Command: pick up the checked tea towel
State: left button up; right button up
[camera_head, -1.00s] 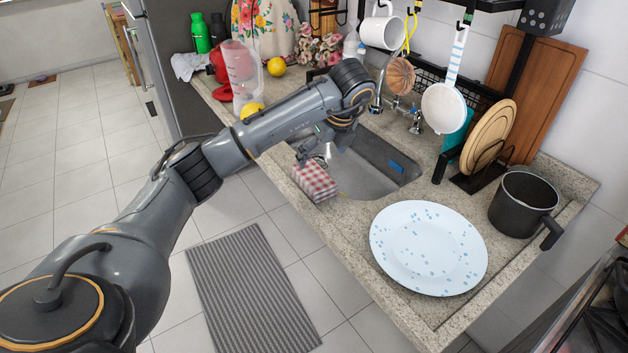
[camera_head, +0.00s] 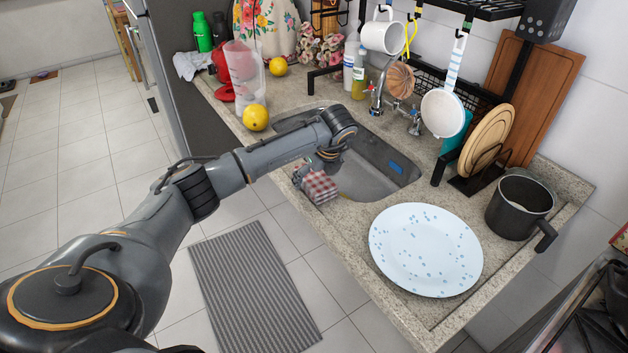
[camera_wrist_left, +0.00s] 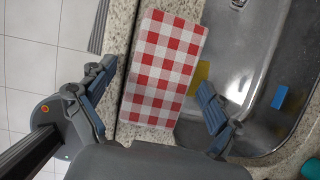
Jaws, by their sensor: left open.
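The red-and-white checked tea towel (camera_head: 319,187) lies folded on the counter's front edge beside the sink in the head view. In the left wrist view the towel (camera_wrist_left: 160,70) spans the narrow strip of counter, between the two fingers. My left gripper (camera_wrist_left: 152,92) is open, one finger on the floor side of the towel and the other on the sink side. In the head view my left gripper (camera_head: 312,172) is just above the towel, partly hidden by my wrist. I cannot tell whether the fingers touch the cloth. My right gripper is in neither view.
The sink (camera_head: 365,175) with a blue item (camera_head: 396,167) inside is right behind the towel. A yellow item (camera_wrist_left: 200,76) shows beside the towel. A large speckled plate (camera_head: 425,250) and a dark pot (camera_head: 519,208) stand to the right; a lemon (camera_head: 256,117) lies left.

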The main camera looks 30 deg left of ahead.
aim_at(312, 175)
pick_arm(q)
jog(key=c, duration=1.2)
jog(key=shift+c, duration=0.2)
jog(key=shift+r, duration=0.55)
notch_tip(312, 175, up, 2)
jog(key=shift+r+b, duration=0.15)
jog(key=shift+b, duration=0.25)
jog(key=s+d+r, duration=0.1)
jog(key=s+d+r+b, duration=0.1)
jog(key=r, duration=0.1)
jog(key=d+r, duration=0.1)
jog(key=r, duration=0.1)
jog(key=shift+s+d+r+b, duration=0.15)
jog(key=shift+s+d+b, duration=0.15)
jog(key=shift+s+d, duration=0.1)
jog(key=s+d+r+p, duration=0.2)
jog(key=s+d+r, duration=0.2)
jog(key=s+d, duration=0.2)
jog(key=shift+d+r, duration=0.2)
jog(key=shift+d, duration=0.4)
